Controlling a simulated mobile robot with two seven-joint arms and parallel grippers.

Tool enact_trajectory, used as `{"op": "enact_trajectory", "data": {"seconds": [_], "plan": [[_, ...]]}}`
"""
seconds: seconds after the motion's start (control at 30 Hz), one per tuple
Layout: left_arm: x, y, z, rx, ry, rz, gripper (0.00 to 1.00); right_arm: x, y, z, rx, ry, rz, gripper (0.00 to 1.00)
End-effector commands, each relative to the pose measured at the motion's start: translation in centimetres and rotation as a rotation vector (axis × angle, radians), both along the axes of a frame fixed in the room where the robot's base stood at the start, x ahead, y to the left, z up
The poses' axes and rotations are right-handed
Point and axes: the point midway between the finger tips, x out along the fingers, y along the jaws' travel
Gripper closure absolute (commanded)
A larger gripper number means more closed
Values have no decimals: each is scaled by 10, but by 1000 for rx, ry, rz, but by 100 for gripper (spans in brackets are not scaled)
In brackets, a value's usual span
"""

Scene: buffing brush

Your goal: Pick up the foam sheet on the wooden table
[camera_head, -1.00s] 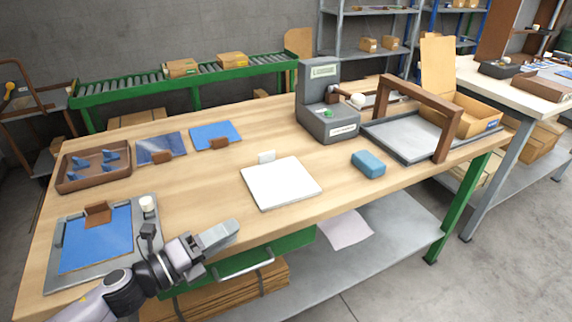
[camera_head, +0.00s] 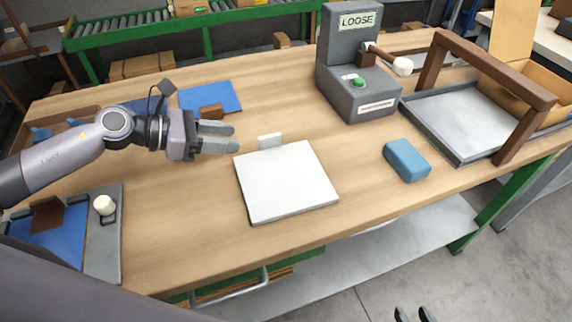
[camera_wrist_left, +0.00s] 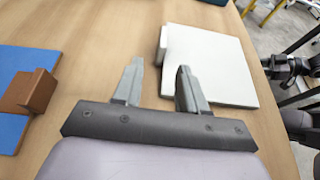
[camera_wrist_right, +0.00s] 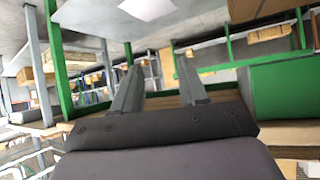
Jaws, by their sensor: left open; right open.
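The white square foam sheet (camera_head: 287,184) lies flat on the wooden table (camera_head: 190,225), with a small white block (camera_head: 269,141) at its far edge. My left gripper (camera_head: 236,138) is open and empty above the table, just left of the sheet's far-left corner. In the left wrist view the sheet (camera_wrist_left: 212,68) is beyond and right of my open fingers (camera_wrist_left: 157,75). My right gripper (camera_head: 413,314) shows only its fingertips at the bottom of the head view, off the table's front edge. In the right wrist view its fingers (camera_wrist_right: 155,78) are open and empty.
A blue block (camera_head: 407,160) lies right of the sheet. A grey machine marked LOOSE (camera_head: 358,75) stands behind. A grey tray (camera_head: 465,125) under a brown frame (camera_head: 520,88) is at right. A fixture with a blue plate (camera_head: 104,238) is at front left.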

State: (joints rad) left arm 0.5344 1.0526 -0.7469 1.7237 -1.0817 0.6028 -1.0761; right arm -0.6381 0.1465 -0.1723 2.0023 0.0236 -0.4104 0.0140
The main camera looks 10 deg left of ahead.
Motion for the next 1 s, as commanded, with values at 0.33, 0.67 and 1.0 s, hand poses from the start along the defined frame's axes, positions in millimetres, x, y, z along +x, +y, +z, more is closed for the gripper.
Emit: {"op": "enact_trajectory", "data": {"seconds": [0.33, 0.67, 1.0], "plan": [[18, -31, -8, -7, 1, 0, 58, -7, -1, 2, -7, 14, 2, 57], [32, -53, -21, -4, 0, 2, 58, -6, -6, 5, -15, 7, -4, 57], [32, -53, -22, -4, 1, 2, 100, -5, -5, 5, -10, 6, -7, 57]]}}
